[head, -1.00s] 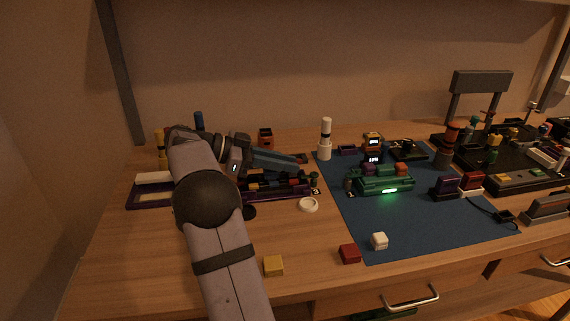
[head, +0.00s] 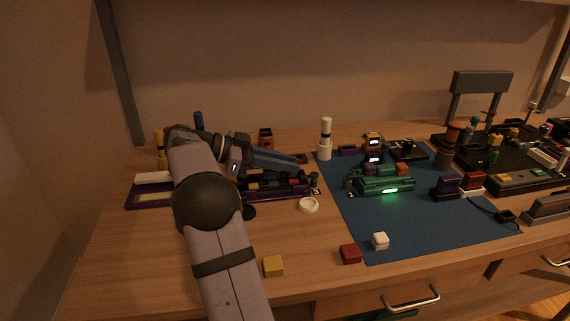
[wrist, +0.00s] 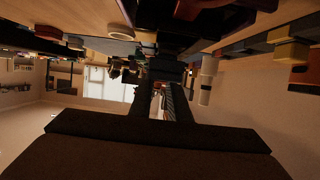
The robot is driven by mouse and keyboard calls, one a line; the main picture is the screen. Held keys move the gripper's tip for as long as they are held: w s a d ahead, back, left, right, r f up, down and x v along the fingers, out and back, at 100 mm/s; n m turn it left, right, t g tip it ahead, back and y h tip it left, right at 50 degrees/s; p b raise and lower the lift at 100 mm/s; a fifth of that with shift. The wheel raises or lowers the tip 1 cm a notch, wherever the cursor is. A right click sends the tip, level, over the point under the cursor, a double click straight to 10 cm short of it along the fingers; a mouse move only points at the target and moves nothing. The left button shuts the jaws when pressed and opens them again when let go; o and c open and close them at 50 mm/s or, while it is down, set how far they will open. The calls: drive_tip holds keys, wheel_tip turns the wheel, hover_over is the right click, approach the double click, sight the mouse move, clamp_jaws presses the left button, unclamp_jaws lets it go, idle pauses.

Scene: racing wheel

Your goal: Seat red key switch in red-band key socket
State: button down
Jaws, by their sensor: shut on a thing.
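My gripper (head: 300,159) reaches right from my arm in the head view, over the back of a dark purple key tray (head: 304,194). In the wrist view my gripper (wrist: 164,68) shows with its dark fingers close together. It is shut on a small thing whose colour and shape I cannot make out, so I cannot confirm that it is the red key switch. The tray carries a row of dark, blue and reddish blocks. My arm and gripper cover its left and middle parts. I cannot pick out the red-band socket in either view.
A red cube (head: 350,254) and a yellow cube (head: 273,266) lie near the front edge.

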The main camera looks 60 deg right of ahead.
drive_tip(key=shift+f+b, duration=0.5)
drive_tip(key=shift+b, duration=0.05)
drive_tip(key=shift+r, duration=0.25)
idle(0.4)
drive_tip(key=shift+r, duration=0.25)
drive_tip(key=shift+r, duration=0.1)
